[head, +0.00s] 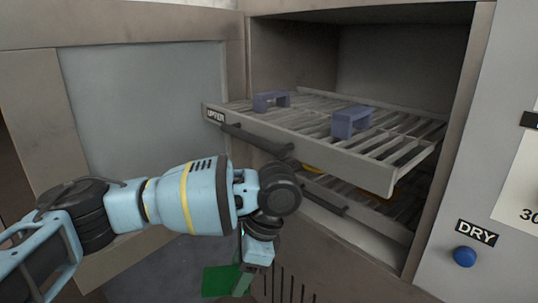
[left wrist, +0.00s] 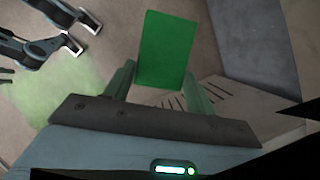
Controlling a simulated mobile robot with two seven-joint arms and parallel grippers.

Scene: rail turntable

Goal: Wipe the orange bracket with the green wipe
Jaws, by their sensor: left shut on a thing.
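My left gripper (head: 246,277) hangs low in front of the cabinet, shut on the green wipe (head: 218,282). In the left wrist view the flat green wipe (left wrist: 167,48) stands out from between the two fingers of my left gripper (left wrist: 160,88). An orange-yellow piece (head: 376,194) shows on the lower rack, beneath the upper rack. Another orange-yellow bit (head: 311,168) shows farther left on that level. Both are mostly hidden by the upper rack, so I cannot tell which is the orange bracket. My right gripper does not clearly show.
The upper rack (head: 300,136), labelled UPPER, is pulled out and carries two blue-purple brackets (head: 351,122) (head: 271,100). The lower rack's handle (head: 322,194) shows below it. A cabinet door (head: 150,110) stands at left. A blue button (head: 465,256) sits under a DRY label at right.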

